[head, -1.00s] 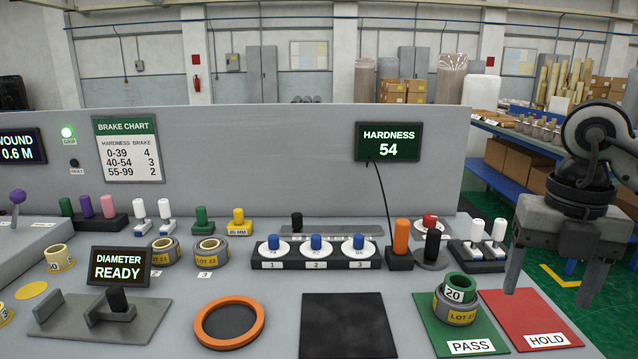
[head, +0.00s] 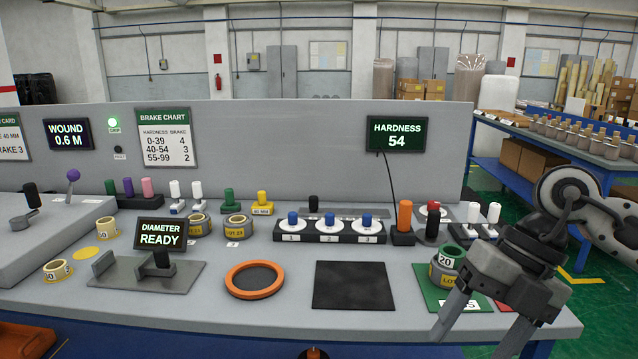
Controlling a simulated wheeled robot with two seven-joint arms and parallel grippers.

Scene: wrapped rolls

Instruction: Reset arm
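My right gripper (head: 472,338) is open and empty at the lower right of the head view. It is tilted, with its two fingers spread and pointing down and left. It hangs in front of the table's right end and covers most of the red mat (head: 502,306). A wrapped roll (head: 442,277) with a yellow label and a green ring marked 20 (head: 453,256) on top sits on the green mat (head: 432,297), left of the gripper. I cannot tell the depth gap between the gripper and the roll. My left gripper is not in view.
The table holds an orange ring (head: 254,281), a black square pad (head: 353,285), a row of blue-knobbed dials (head: 330,231) and several labelled rolls. A screen reads HARDNESS 54 (head: 397,135); another reads DIAMETER READY (head: 160,234). The table's front strip is clear.

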